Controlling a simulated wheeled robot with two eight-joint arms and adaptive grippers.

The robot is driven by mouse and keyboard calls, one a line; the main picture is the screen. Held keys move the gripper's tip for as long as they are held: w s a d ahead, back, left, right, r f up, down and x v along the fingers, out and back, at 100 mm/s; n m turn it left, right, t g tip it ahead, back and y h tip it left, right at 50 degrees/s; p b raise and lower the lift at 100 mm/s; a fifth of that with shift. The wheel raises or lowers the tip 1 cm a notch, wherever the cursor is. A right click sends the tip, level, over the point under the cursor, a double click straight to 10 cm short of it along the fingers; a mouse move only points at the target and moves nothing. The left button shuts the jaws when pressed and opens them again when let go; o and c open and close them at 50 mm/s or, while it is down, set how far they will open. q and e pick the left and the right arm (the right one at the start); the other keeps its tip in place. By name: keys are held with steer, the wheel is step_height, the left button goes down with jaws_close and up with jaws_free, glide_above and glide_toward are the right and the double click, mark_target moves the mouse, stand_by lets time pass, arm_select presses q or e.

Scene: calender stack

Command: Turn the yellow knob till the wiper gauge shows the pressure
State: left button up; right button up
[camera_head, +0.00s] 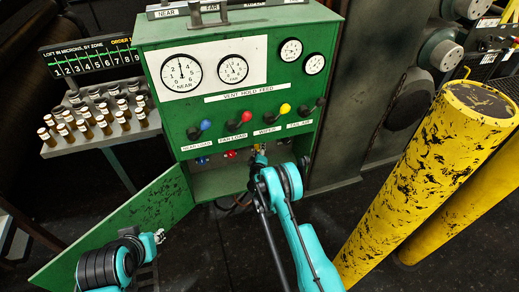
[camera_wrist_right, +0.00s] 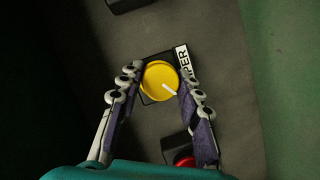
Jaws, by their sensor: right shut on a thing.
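The yellow knob (camera_wrist_right: 160,80) shows in the right wrist view as a round knob with a white pointer mark aimed to the lower right, beside a white label ending in "PER". My right gripper (camera_wrist_right: 162,88) is shut on it, one finger on each side. In the head view my right gripper (camera_head: 259,154) reaches into the open lower compartment of the green cabinet and mostly hides the knob. Two small gauges (camera_head: 291,49) (camera_head: 314,64) sit at the panel's upper right; I cannot read which is the wiper gauge. My left gripper (camera_head: 159,237) is low at the left, its fingers too small to judge.
Several ball-topped levers (camera_head: 245,117) stick out above the compartment. A red knob (camera_wrist_right: 184,160) is close to my right finger. The cabinet's green door (camera_head: 125,228) hangs open at left. Yellow posts (camera_head: 430,175) stand at right. A tray of small bottles (camera_head: 95,115) is at left.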

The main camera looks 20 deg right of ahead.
stand_by(0.4)
steer(key=o, duration=1.2)
steer(key=shift+c, duration=0.2)
